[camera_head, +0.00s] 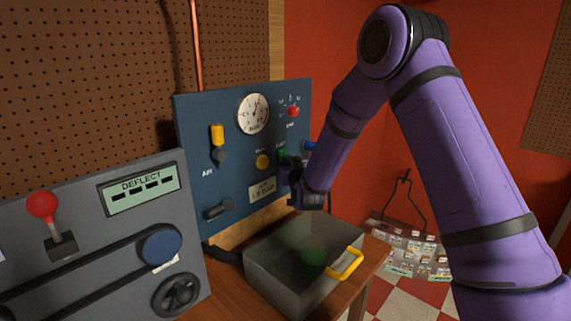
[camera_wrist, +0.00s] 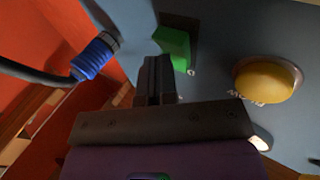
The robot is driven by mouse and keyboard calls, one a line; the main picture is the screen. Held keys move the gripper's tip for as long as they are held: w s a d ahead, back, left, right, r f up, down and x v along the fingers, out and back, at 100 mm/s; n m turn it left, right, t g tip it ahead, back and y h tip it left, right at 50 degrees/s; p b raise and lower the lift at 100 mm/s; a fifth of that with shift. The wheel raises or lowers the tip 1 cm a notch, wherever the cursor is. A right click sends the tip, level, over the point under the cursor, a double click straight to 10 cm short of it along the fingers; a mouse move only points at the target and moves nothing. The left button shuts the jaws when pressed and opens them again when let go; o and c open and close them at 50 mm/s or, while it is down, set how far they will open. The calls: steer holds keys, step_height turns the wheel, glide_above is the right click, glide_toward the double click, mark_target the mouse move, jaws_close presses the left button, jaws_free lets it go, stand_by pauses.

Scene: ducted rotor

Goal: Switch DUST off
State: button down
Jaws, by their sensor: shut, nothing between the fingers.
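A blue-grey control panel (camera_head: 235,150) stands behind the grey bin. A green switch (camera_head: 283,155) is on its right side, partly hidden by my gripper (camera_head: 292,168). The small lettering by it is too unclear to read as DUST. In the wrist view, the green switch (camera_wrist: 174,48) stands out from the panel, just beyond and right of my gripper's fingertips (camera_wrist: 156,66). The fingers are shut and empty. I cannot tell whether they touch the switch. A round yellow button (camera_head: 262,161) sits left of the switch; it also shows in the wrist view (camera_wrist: 266,80).
A blue cable plug (camera_wrist: 95,57) sticks out at the panel's edge. The panel also carries a yellow-handled lever (camera_head: 217,136), a gauge (camera_head: 253,113) and a red knob (camera_head: 293,111). An open grey bin (camera_head: 280,283) with a yellow handle (camera_head: 346,264) stands below my gripper.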

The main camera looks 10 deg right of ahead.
steer(key=shift+w+a+f, duration=0.15)
steer(key=shift+w, duration=0.05)
stand_by(0.4)
steer(key=shift+w+a, duration=0.2)
steer(key=shift+a, duration=0.05)
stand_by(1.0)
steer(key=shift+s+d, duration=0.1)
steer(key=shift+s, duration=0.05)
steer(key=shift+s+d+r, duration=0.25)
steer(key=shift+s+d, duration=0.05)
steer(key=shift+s, duration=0.05)
stand_by(0.3)
steer(key=shift+s+d+r, duration=0.35)
steer(key=shift+s+d, duration=0.1)
steer(key=shift+s, duration=0.2)
steer(key=shift+s+d+r, duration=0.35)
steer(key=shift+s+d, duration=0.15)
steer(key=shift+s, duration=0.2)
steer(key=shift+s+d+r, duration=0.35)
steer(key=shift+s+d, duration=0.1)
steer(key=shift+s, duration=0.2)
